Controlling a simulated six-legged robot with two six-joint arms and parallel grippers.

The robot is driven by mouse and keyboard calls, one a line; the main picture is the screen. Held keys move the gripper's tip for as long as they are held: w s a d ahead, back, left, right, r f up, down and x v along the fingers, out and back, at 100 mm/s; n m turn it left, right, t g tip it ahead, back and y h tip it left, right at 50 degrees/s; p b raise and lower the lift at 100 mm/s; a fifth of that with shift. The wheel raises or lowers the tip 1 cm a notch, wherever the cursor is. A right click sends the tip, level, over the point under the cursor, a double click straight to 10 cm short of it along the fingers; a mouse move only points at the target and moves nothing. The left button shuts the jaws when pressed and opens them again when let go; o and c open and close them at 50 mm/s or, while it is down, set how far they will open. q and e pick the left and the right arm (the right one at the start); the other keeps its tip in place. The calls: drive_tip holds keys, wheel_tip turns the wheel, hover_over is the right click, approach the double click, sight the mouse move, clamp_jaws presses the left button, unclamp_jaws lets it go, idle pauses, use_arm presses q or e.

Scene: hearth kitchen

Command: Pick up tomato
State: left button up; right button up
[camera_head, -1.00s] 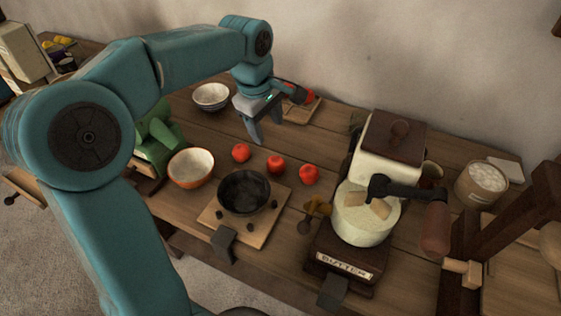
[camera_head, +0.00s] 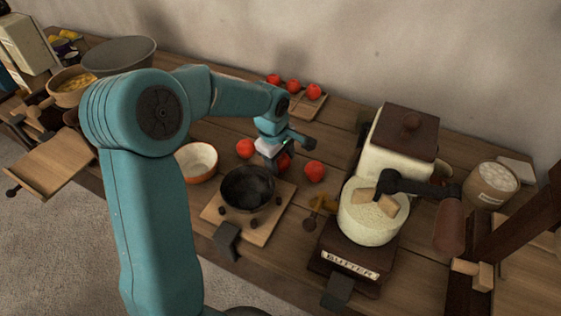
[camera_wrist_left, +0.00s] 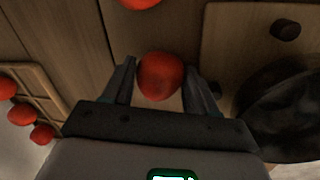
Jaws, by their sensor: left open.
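Three red tomatoes stand in a row on the wooden counter behind the black bowl: a left one (camera_head: 245,148), a middle one (camera_head: 285,162) and a right one (camera_head: 314,171). My left gripper (camera_head: 277,165) is open and low over the middle tomato, partly hiding it in the head view. In the left wrist view that tomato (camera_wrist_left: 160,76) sits between the two open fingers (camera_wrist_left: 165,85), with no clear contact on either side. Another tomato (camera_wrist_left: 140,3) shows at the top edge there. My right gripper is not visible.
The black bowl (camera_head: 247,187) on its wooden board (camera_head: 268,226) stands just in front. An orange-rimmed bowl (camera_head: 197,160) is to the left. More tomatoes (camera_head: 313,91) lie on a board behind.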

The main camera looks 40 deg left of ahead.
use_arm(q)
drive_tip(key=c, duration=0.7)
